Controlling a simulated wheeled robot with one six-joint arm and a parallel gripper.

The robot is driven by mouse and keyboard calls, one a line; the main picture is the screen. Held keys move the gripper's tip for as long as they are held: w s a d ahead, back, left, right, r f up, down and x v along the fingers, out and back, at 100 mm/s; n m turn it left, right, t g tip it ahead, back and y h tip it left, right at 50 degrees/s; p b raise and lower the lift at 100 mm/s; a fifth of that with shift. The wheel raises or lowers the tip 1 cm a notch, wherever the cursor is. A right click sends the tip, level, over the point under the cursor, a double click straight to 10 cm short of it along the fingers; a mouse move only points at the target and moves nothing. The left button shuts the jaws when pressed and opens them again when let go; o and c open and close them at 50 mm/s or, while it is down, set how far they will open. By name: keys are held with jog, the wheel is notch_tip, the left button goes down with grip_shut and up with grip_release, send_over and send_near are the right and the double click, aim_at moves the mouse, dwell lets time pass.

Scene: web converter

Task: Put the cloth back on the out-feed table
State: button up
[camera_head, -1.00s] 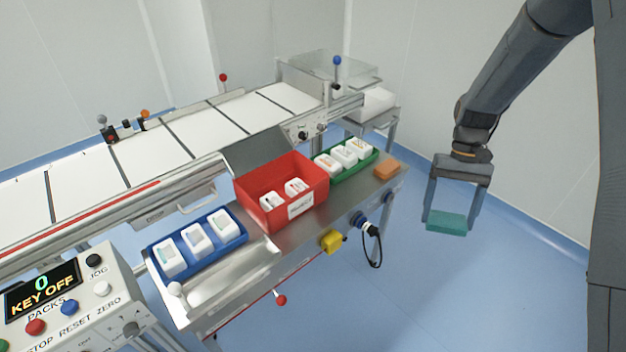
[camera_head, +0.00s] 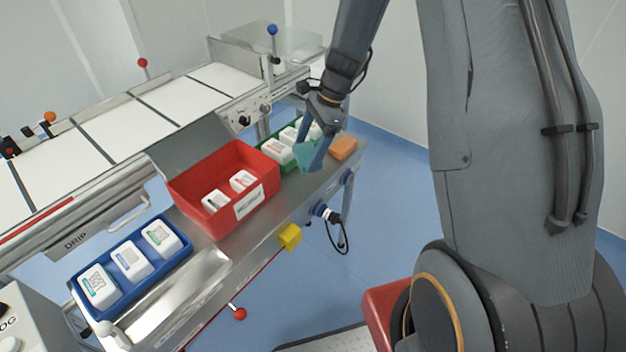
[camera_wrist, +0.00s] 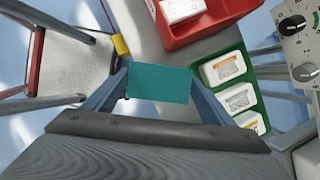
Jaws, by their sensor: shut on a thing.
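My gripper (camera_head: 318,155) is shut on a teal folded cloth (camera_head: 304,155). In the head view the cloth is partly hidden by a finger and shows in front of the green tray. In the wrist view the cloth (camera_wrist: 160,83) spans between the two fingers (camera_wrist: 157,88). The steel out-feed table (camera_head: 262,225) runs along the front of the machine. I cannot tell exactly how high the cloth is above it.
On the table are a blue tray (camera_head: 75,298) of white packs, a red bin (camera_head: 225,165) with two packs, a green tray (camera_wrist: 255,104) of packs and an orange block (camera_head: 343,148). A yellow box (camera_head: 290,237) and a black cable (camera_head: 340,235) hang at the front edge.

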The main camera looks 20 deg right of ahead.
aim_at(311, 146)
jog(key=w+m+t, duration=0.1)
jog(key=m, duration=0.1)
jog(key=d+m+t+b, duration=0.1)
jog(key=m, duration=0.2)
jog(key=w+m+h+b, duration=0.1)
jog(key=m, duration=0.2)
jog(key=shift+w+d+f+t, duration=0.25)
jog(key=shift+w+d+t, duration=0.05)
jog(key=shift+d+t, duration=0.1)
jog(key=f+m+b, duration=0.1)
jog(key=f, duration=0.2)
jog(key=f+m+b, duration=0.1)
jog(key=f, duration=0.2)
jog(key=d+f+m+b, duration=0.1)
jog(key=f, duration=0.3)
jog(key=shift+w+d+m+t+h+b, duration=0.1)
jog(key=shift+w+m+t+h+b, duration=0.2)
jog(key=shift+w+t+h+b, duration=0.1)
jog(key=shift+f, duration=0.1)
jog(key=o, duration=1)
